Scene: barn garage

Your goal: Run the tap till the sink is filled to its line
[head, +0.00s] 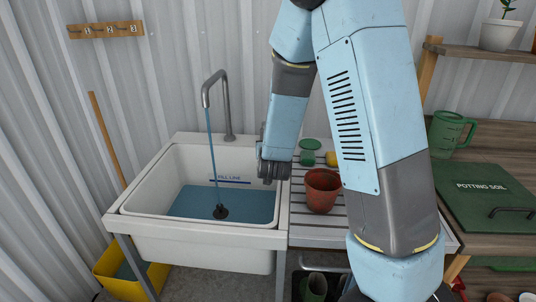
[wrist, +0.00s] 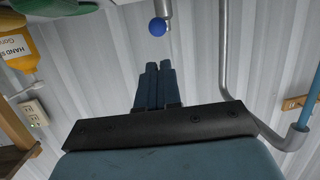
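The white sink (head: 200,245) holds blue water (head: 190,204) across its bottom. The blue fill line (head: 230,181) on the back wall shows just above the water surface. The grey gooseneck tap (head: 227,105) runs a thin blue stream (head: 212,150) down to a dark round drain or plug (head: 220,212). The tap also shows in the wrist view (wrist: 223,60). My gripper (head: 270,172) is over the sink's right rim, its fingers partly hidden. In the wrist view my gripper (wrist: 156,66) has its fingers together, below and apart from a blue ball-ended lever (wrist: 157,27).
A slatted shelf right of the sink holds a terracotta pot (head: 322,190) and green and yellow items near my arm. A yellow tub (head: 130,272) stands under the sink. A workbench with a potting soil lid (head: 480,195) and green jug (head: 449,133) is at right.

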